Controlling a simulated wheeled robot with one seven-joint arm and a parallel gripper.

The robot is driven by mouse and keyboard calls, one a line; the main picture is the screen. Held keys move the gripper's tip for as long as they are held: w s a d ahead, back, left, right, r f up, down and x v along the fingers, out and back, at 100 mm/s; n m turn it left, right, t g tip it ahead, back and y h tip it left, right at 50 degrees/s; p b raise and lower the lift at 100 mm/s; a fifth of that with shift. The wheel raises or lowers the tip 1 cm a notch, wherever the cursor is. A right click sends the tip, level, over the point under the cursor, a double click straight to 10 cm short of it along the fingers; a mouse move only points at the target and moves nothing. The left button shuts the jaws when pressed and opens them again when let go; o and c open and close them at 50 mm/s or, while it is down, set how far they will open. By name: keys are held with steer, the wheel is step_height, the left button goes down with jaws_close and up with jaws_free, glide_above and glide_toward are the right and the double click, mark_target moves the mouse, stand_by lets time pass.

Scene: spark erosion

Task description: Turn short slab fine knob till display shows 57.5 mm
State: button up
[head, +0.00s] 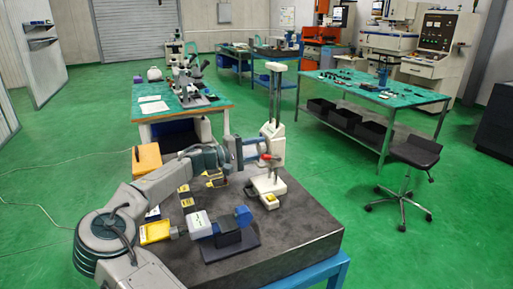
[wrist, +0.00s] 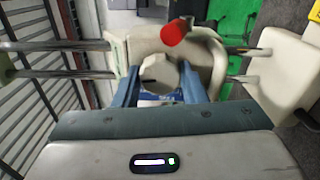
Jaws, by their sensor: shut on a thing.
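The white height gauge (head: 273,130) stands upright on a dark stone slab (head: 305,225), its column rising above my arm. My gripper (head: 260,157) reaches its carriage from the left at about mid-height. In the wrist view my gripper (wrist: 160,84) has its two blue fingers on either side of a pale round knob (wrist: 158,73) with a dark mark, and is shut on it. A red knob (wrist: 174,33) sits just beyond, on the pale carriage (wrist: 205,55). I cannot make out a display reading; the carriage's front is largely hidden.
A yellow tray (head: 155,232), a white-and-blue instrument (head: 200,224) and small yellow-marked items (head: 215,181) lie on the slab near my arm. The slab's right front is clear. A black stool (head: 412,155) stands to the right.

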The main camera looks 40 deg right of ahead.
steer(key=n+p, duration=0.3)
steer(key=n, duration=0.2)
steer(key=shift+r, duration=0.2)
steer(key=shift+f+n+p, duration=0.15)
steer(key=shift+n+p, duration=1.15)
steer(key=shift+n, duration=0.3)
steer(key=o, duration=0.7)
steer(key=b+v, duration=0.3)
steer(key=v, duration=1.1)
steer(key=shift+w, duration=0.1)
